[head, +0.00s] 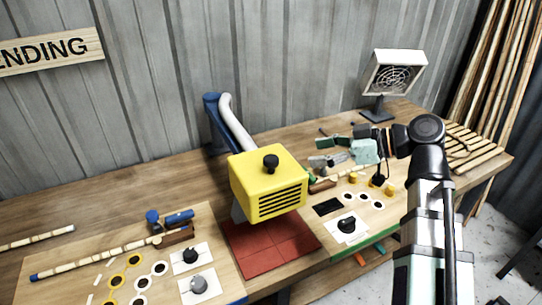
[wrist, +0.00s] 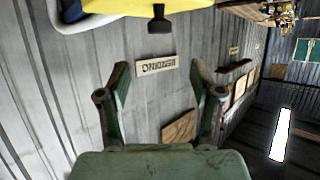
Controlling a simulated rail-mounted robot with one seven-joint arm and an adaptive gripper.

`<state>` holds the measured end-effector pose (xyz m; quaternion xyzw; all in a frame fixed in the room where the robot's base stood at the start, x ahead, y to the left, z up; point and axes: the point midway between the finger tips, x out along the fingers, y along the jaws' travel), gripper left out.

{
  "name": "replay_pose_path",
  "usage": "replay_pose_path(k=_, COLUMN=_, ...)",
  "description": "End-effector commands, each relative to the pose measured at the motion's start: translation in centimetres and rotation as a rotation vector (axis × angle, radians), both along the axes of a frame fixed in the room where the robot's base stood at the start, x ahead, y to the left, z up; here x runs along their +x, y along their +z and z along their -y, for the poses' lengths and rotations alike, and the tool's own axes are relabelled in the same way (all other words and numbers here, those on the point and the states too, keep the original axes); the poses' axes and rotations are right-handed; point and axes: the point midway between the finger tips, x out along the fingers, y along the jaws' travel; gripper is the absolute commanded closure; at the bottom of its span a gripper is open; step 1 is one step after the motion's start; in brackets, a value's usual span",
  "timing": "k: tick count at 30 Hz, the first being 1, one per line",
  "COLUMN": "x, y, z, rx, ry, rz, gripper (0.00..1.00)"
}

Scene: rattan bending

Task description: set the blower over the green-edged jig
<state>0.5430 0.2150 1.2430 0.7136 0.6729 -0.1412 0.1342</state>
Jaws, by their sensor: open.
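The blower (head: 268,185) is a yellow box with dark slats and a black knob (head: 270,163). It sits over red tiles, left of the green-edged jig (head: 372,240). That jig is a wooden board with black-and-white discs and a green front edge, partly hidden by my arm. My gripper (head: 322,151) is open and empty, above the back of the green-edged jig, right of the blower and apart from it. In the wrist view the open fingers (wrist: 158,76) frame the wall sign, and the blower's yellow body (wrist: 115,5) and knob (wrist: 158,22) show at the top edge.
A blue post (head: 212,110) with a white hose (head: 236,122) rises behind the blower. The blue-edged jig (head: 225,270) with a rattan pole (head: 95,262) lies left. The red tiles (head: 270,250) lie between the jigs. A vented box on a stand (head: 393,75) and slats (head: 475,150) are back right.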

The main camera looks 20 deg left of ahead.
Motion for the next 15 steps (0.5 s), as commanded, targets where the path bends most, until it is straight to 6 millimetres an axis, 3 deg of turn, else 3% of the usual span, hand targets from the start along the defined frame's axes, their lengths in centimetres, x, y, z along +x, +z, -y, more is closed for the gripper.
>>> replay_pose_path(k=15, x=0.5, y=-3.6, z=-9.3, rx=-0.001, ry=0.001, rz=-0.003, gripper=0.34)
